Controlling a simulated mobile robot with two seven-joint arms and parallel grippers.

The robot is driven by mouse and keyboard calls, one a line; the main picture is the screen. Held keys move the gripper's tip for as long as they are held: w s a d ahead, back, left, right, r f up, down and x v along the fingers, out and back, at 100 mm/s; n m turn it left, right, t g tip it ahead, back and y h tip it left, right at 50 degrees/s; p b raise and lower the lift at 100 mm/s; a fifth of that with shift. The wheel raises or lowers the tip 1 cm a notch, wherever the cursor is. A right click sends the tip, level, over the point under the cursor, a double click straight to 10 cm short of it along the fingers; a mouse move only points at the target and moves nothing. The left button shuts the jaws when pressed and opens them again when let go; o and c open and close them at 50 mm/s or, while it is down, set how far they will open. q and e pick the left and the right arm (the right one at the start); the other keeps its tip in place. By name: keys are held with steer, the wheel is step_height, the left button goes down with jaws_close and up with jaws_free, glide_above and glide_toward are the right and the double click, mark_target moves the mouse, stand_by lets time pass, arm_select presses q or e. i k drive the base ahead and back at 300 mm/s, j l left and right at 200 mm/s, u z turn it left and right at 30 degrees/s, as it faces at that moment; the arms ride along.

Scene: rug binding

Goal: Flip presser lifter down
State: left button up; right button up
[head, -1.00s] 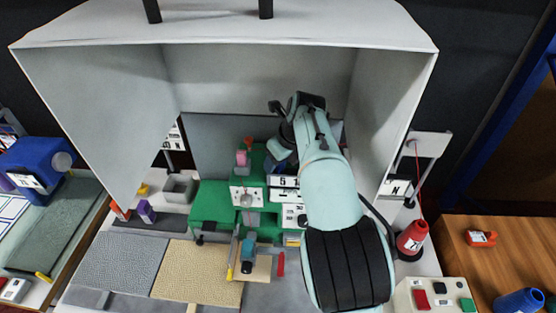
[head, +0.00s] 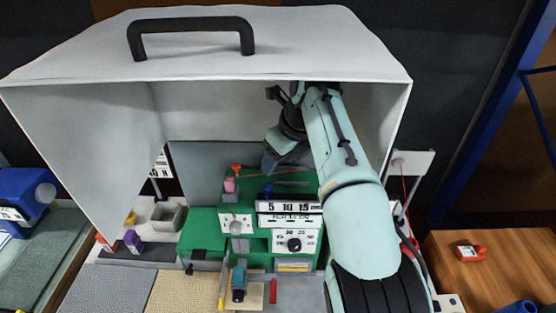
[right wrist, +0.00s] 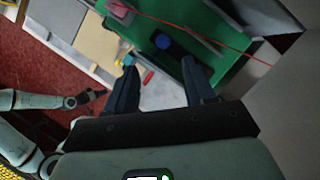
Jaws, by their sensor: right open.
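The green sewing machine (head: 204,226) stands under the white hood, with white dial panels on its front. A small red lever-like piece (head: 273,291) hangs at its front, beside a teal block (head: 238,283); I cannot tell for sure which part is the presser lifter. My right gripper (head: 274,160) hangs above the rear of the machine, seen partly. In the right wrist view its two dark fingers (right wrist: 162,82) are apart with nothing between them. A blue knob (right wrist: 163,41) on the green top and the red piece (right wrist: 148,77) lie beyond them. My left gripper (right wrist: 92,97) shows small at the left.
The white hood (head: 120,130) encloses the machine at sides, back and top. A red thread (right wrist: 205,33) crosses over the green top. A beige mat (head: 183,289) and a grey mat (head: 108,290) lie at front left. A grey bin (head: 168,218) stands left of the machine.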

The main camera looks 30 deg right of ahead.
mark_target(272, 279)
steer(key=k+j, duration=1.25)
